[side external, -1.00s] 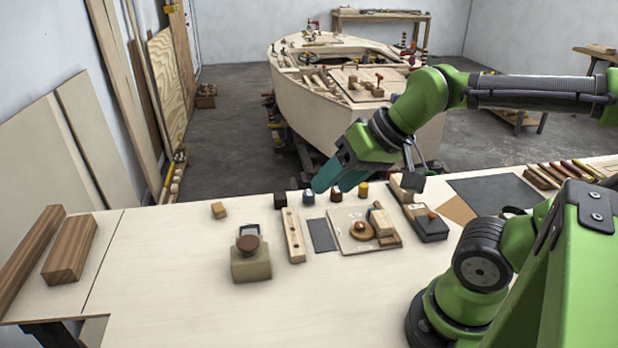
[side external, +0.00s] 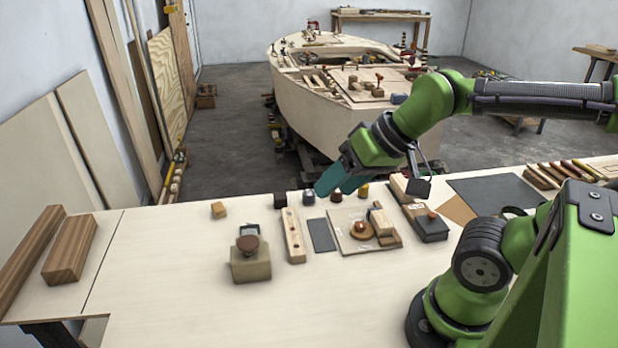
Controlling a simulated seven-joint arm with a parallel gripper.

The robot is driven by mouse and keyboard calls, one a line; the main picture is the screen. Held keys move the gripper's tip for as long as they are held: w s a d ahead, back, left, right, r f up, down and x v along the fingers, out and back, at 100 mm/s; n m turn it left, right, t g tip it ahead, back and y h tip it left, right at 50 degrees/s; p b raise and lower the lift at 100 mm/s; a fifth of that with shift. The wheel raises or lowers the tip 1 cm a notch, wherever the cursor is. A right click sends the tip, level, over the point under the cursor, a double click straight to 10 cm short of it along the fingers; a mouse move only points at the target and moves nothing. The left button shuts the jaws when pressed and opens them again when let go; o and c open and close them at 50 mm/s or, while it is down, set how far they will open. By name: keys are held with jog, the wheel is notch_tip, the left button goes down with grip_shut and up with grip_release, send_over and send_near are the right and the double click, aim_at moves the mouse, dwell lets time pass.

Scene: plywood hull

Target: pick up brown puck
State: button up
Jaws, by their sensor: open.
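A small brown puck (side external: 336,196) stands on the bench near its back edge, in a row of small pucks. A dark blue puck (side external: 308,198) and a black one (side external: 280,201) stand to its left, and a yellow one (side external: 363,190) to its right. My gripper (side external: 331,189), with teal fingers, is open and points down and left. Its fingertips overlap the top of the brown puck in the picture. I cannot tell whether they touch it or hang above it.
A board with a round brown disc (side external: 362,230) and a block lies in front of the pucks. Beside it are a dark grey pad (side external: 321,235), a wooden strip with holes (side external: 293,236) and a beige block with a brown knob (side external: 250,265). The bench's left front is clear.

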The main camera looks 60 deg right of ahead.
jog(key=shift+o, duration=1.1)
jog(key=n+g+h, duration=0.2)
jog(key=n+g, duration=0.3)
jog(key=g, duration=0.2)
send_over(337, 194)
notch_tip(337, 194, down, 9)
jog(key=w+d+r+n, duration=0.1)
jog(key=r+n, duration=0.1)
jog(key=n, duration=0.3)
notch_tip(337, 194, down, 17)
jog(key=shift+w+d+f, duration=0.1)
jog(key=shift+d, duration=0.05)
